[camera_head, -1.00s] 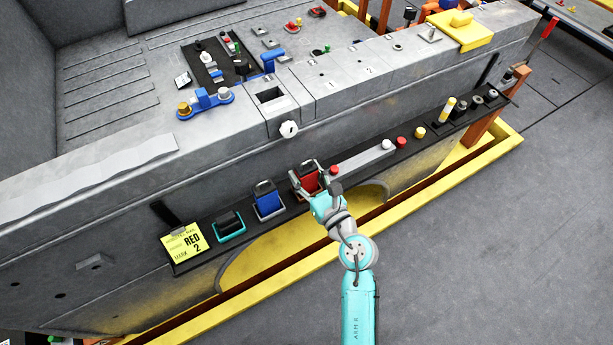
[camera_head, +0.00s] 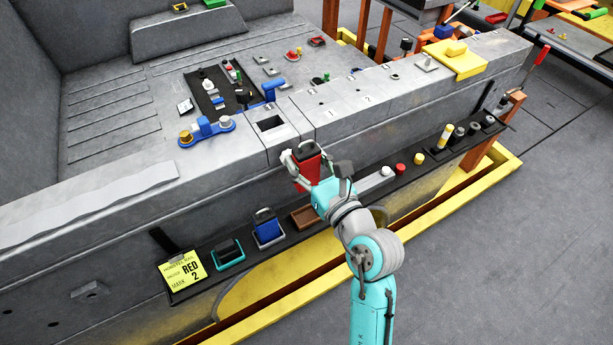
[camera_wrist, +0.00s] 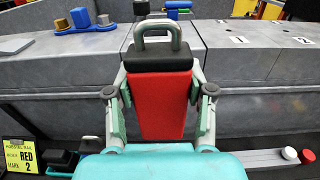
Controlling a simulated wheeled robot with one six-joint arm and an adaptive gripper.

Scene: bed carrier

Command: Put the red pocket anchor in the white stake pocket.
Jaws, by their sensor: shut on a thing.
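The red pocket anchor (camera_head: 309,170) is a red block with a black top and a grey loop handle. My gripper (camera_head: 304,163) is shut on it and holds it upright, raised off the shelf in front of the grey side wall. In the wrist view the anchor (camera_wrist: 160,105) sits between the two fingers (camera_wrist: 160,98). A pocket with an open dark rectangular mouth (camera_head: 270,124) lies in the top rail, behind and left of the anchor. Its white knob, seen earlier on the front face, is now hidden behind my gripper and the anchor.
The black shelf (camera_head: 285,241) carries a blue anchor (camera_head: 267,228), a teal-based block (camera_head: 228,252) and an empty brown seat (camera_head: 304,217). A yellow card (camera_head: 184,270) reads RED 2. A blue fitting (camera_head: 206,128) with knobs stands on the rail left of the pocket.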

